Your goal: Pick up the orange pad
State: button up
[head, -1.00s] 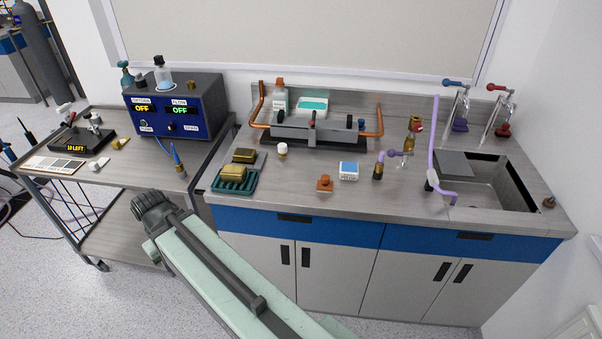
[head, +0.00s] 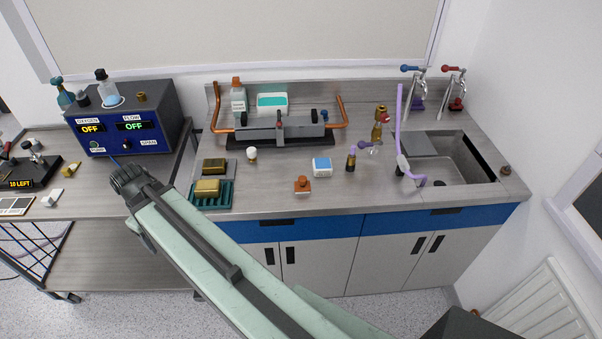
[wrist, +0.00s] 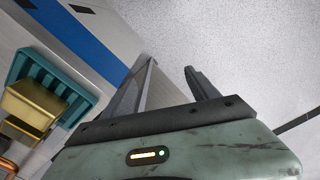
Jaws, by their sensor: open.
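My gripper (wrist: 170,68) is open and empty in the wrist view, its two dark fingers over pale speckled floor. A gold-yellow block (head: 207,187) sits on a teal ribbed tray (head: 222,202) at the counter's front left. The block (wrist: 32,104) and tray (wrist: 58,83) also show at the left of the wrist view, beside my gripper and apart from it. A darker gold block (head: 214,166) lies behind, on a grey plate. A small orange-brown block with a knob (head: 302,186) stands right of the tray. I cannot tell which is the orange pad.
A copper-piped apparatus (head: 268,130) stands behind. A white and blue box (head: 321,167), a brass fitting with purple hose (head: 351,162) and a sink (head: 450,165) lie right. A trolley (head: 100,205) with a blue control box (head: 130,120) stands left. The counter's middle front is fairly clear.

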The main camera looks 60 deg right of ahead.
jog(key=d+r+n+p, duration=0.1)
jog(key=d+r+p, duration=0.1)
jog(key=d+r, duration=0.45)
jog(key=n+p, duration=0.1)
jog(key=n, duration=0.6)
send_over(303, 178)
jog(key=shift+w+a, duration=0.1)
jog(key=shift+a, duration=0.05)
notch_tip(303, 178, down, 3)
jog(key=b, duration=0.2)
jog(key=shift+b, duration=0.35)
jog(key=shift+r, duration=0.1)
notch_tip(303, 178, down, 5)
jog(key=b, duration=0.5)
jog(key=shift+f, duration=0.2)
jog(key=shift+r, duration=0.2)
grip_shut()
jog(key=shift+r, duration=0.15)
